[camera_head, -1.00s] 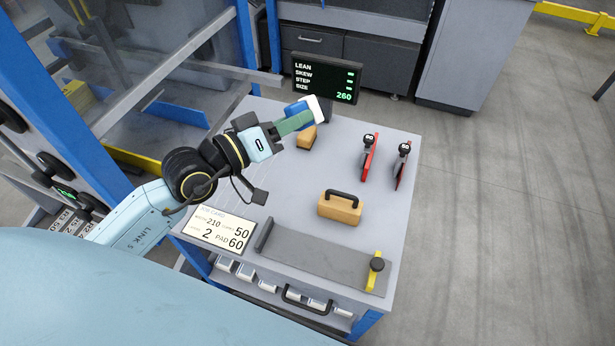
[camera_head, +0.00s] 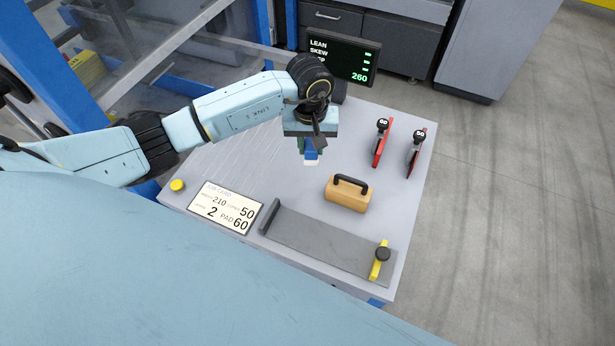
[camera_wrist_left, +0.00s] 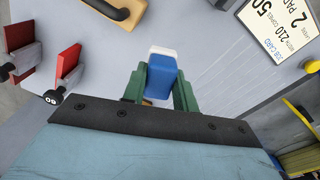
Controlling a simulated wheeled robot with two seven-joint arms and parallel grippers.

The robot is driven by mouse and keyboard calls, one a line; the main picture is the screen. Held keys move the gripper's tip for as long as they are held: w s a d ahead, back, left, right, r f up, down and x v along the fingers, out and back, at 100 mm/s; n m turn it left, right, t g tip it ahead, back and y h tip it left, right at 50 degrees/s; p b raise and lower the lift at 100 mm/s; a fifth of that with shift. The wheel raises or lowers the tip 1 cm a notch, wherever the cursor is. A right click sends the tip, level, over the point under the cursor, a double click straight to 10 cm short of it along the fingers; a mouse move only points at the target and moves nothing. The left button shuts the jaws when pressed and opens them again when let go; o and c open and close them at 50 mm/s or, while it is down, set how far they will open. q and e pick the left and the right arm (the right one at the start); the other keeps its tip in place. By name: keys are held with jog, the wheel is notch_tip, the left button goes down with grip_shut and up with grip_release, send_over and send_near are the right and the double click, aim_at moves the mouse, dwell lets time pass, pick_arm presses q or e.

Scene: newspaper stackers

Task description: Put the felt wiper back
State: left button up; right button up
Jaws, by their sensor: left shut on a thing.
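The felt wiper has a blue body (camera_head: 311,155) with a white felt end. My left gripper (camera_head: 310,146) is shut on it and points down, holding it over the grey table (camera_head: 240,165). In the left wrist view the wiper (camera_wrist_left: 160,76) sits between the green fingers, white end outward. In the head view most of the wiper is hidden by the gripper and wrist. I cannot tell whether it touches the table. The small wooden block seen earlier near the screen is hidden behind my arm in the head view. My right gripper is not in view.
A wooden block with a black handle (camera_head: 348,194) stands right of the gripper. Two red-and-black clamps (camera_head: 381,143) (camera_head: 415,152) stand farther right. A grey plate with a yellow stop (camera_head: 380,262) lies in front. A job card (camera_head: 225,208) and a screen (camera_head: 352,62) flank the table.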

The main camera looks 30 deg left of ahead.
aim_at(307, 157)
pick_arm(q)
jog(key=f, duration=0.3)
jog(key=a+f, duration=0.1)
jog(key=f, duration=0.1)
jog(key=shift+s, duration=0.1)
jog(key=shift+f+b, duration=0.3)
jog(key=shift+f, duration=2.05)
jog(key=o, duration=1.1)
jog(key=shift+o, duration=0.2)
notch_tip(307, 157, up, 12)
jog(key=shift+p, duration=0.5)
